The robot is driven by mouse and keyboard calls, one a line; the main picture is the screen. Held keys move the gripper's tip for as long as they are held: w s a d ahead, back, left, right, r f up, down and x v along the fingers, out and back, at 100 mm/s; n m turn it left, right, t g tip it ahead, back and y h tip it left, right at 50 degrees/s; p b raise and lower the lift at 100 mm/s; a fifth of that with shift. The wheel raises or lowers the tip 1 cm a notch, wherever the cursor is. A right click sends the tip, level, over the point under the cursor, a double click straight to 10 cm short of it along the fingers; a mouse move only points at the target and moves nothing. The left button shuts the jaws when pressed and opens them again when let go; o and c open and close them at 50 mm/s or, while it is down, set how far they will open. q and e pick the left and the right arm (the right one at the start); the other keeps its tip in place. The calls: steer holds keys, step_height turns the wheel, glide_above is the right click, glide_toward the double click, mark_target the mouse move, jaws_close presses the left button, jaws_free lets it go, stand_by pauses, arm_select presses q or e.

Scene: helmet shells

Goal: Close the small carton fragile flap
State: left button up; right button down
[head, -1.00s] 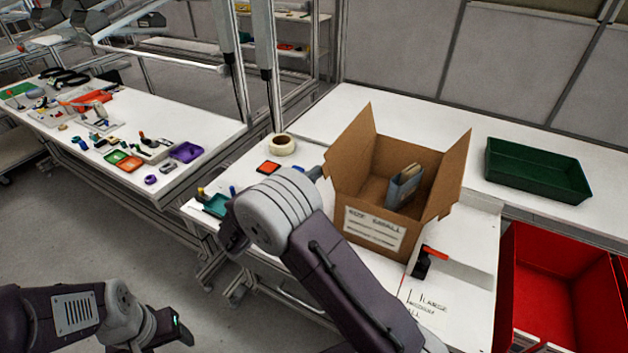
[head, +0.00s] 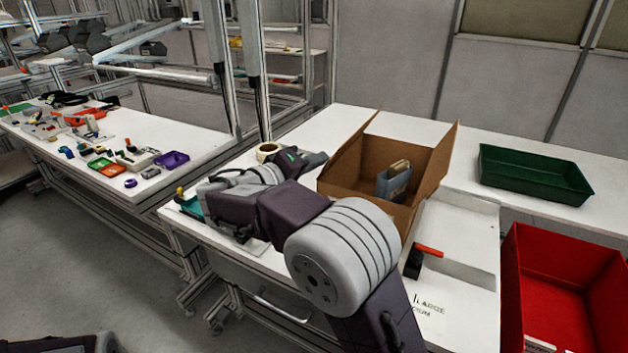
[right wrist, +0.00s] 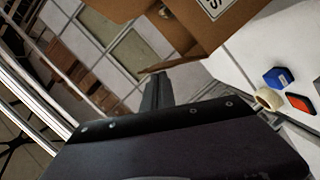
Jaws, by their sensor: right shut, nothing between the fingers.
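The small carton (head: 432,190) is an open brown cardboard box on the white bench. One flap (head: 349,150) stands up along its left side and another (head: 446,155) along its right side. A grey-blue item with tan contents (head: 394,181) lies inside. No fragile mark is readable on a flap. My right gripper (head: 318,158) is shut and empty, just left of the left flap; contact cannot be told. In the right wrist view its fingers (right wrist: 156,92) point at the carton (right wrist: 190,22), close to a cardboard edge. My left gripper is out of view.
A green tray (head: 535,175) stands right of the carton and a red bin (head: 565,290) at lower right. A red-and-black tool (head: 415,262) lies in front. A tape roll (head: 268,152) and blue block (right wrist: 278,77) are near my right gripper.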

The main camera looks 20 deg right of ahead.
steer(key=s+d+f+m+y+b, duration=0.1)
steer(key=f+m+b, duration=0.1)
steer(key=b, duration=0.4)
steer(key=s+d+f+m+t+b, duration=0.1)
steer(key=s+m+b, duration=0.1)
steer(key=m+b, duration=0.2)
steer(key=s+d+f+m+y+b, duration=0.1)
steer(key=f+m+b, duration=0.1)
steer(key=b, duration=0.8)
steer(key=shift+s+d+f+m+t+y, duration=0.2)
steer(key=shift+d+f+m+t+y, duration=0.1)
steer(key=shift+m, duration=0.1)
steer(key=shift+s+f+m+b, duration=0.15)
steer(key=shift+m+b, duration=0.35)
steer(key=shift+b, duration=0.7)
